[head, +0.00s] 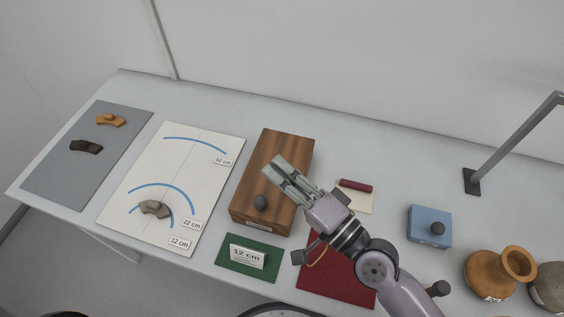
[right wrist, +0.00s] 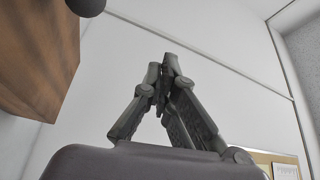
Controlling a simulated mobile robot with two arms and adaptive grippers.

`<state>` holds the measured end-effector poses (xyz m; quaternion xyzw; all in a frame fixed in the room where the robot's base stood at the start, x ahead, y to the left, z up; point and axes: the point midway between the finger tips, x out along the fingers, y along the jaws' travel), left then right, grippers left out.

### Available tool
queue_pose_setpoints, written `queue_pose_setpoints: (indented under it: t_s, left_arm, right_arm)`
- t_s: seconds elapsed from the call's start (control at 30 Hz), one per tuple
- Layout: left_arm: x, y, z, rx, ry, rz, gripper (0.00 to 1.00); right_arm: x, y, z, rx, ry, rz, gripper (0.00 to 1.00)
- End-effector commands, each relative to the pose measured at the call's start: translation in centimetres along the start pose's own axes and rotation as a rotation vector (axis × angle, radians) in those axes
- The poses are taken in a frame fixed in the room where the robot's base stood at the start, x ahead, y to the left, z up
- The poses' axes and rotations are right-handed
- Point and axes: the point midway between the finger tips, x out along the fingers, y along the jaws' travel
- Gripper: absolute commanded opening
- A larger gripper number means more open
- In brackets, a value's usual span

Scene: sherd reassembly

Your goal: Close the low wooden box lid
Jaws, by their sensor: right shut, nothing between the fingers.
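The low wooden box (head: 258,178) stands in the middle of the table. Its brown lid has a dark round knob (head: 260,202) near the front edge. The lid looks flat over the box; I cannot tell whether it is fully down. My right gripper (head: 272,165) is shut and empty, above the right part of the lid; contact is unclear. In the right wrist view the gripper fingers (right wrist: 165,72) come together with nothing between them. The box's wood (right wrist: 38,60) and the knob (right wrist: 88,5) show at upper left there. My left gripper is out of view.
A white chart sheet (head: 180,175) with a sherd (head: 154,209) lies left of the box. A green mat (head: 232,262) with a 12 cm card lies in front. A red mat (head: 335,285), blue box (head: 424,222) and pots (head: 485,272) are at right.

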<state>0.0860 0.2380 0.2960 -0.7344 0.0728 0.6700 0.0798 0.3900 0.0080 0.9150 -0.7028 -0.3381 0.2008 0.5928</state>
Motion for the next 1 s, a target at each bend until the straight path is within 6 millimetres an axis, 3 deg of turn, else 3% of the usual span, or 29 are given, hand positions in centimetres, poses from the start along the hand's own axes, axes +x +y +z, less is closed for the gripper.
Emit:
queue_pose_setpoints:
  t_s: [0.67, 1.0]
  left_arm:
    - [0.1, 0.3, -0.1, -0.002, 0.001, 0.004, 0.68]
    - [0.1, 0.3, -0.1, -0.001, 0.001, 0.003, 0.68]
  right_arm:
    - [-0.1, 0.1, 0.1, 0.000, -0.001, 0.001, 0.00]
    - [-3.4, 0.2, 0.2, -0.004, -0.006, 0.004, 0.00]
